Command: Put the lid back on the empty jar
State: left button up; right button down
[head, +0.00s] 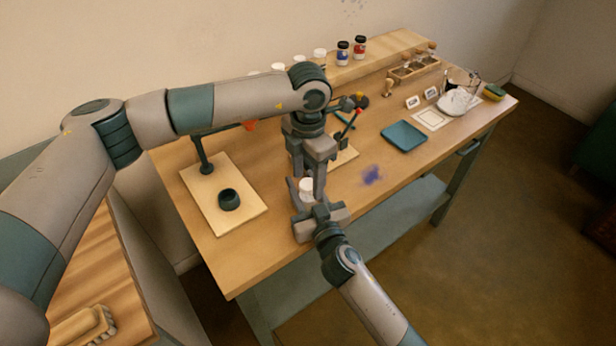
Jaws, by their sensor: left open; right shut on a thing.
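A small jar with a white top (306,184) is at the front middle of the table, upright between my two grippers. Its lower part is hidden by my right gripper (307,205), which comes from the bottom right and is shut on it. My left gripper (313,181) points down from above, open, with its fingers close around or beside the white top. I cannot tell whether it touches. I cannot tell whether the white top is a seated lid, or whether the jar is empty.
A pale board (243,211) with a dark cup (229,199) lies left. A blue tray (404,135) and a purple powder stain (372,175) lie right. Jars with red and blue labels (343,53) stand on the back shelf (395,47). A wooden rack (415,70) stands back right.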

pick_arm(q)
notch_tip(320, 180, up, 12)
jog(key=shift+f, duration=0.2)
dwell(0.4)
pick_arm(e)
jog(key=c, duration=1.1)
grip_release()
pick_arm(q)
jog(key=shift+f+b, duration=1.95)
jog(key=shift+b, duration=0.05)
pick_arm(e)
jog(key=v, duration=1.7)
jog(key=shift+s, duration=0.15)
jog(key=shift+d, duration=0.1)
